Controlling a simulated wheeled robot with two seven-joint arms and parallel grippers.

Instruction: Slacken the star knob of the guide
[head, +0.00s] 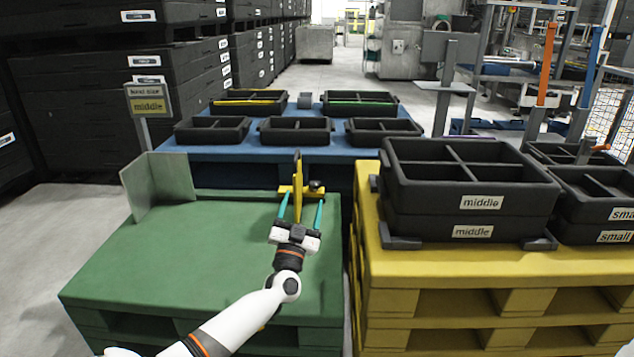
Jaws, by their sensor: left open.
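A yellow guide (297,180) stands upright at the far right edge of the green pallet-like table (220,245). A small dark round knob (316,186) sits at the right side of the guide; its star shape is too small to make out. My left gripper (301,203) reaches in from the front, its two teal fingers spread apart and empty. The fingertips are just in front of the guide's base, and the right fingertip appears just below the knob. I cannot tell whether it touches. My right gripper is not in view.
On the right, a yellow pallet (480,262) bears stacked black crates (470,190). Behind, a blue table (325,148) holds several black trays. The green table's middle is clear.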

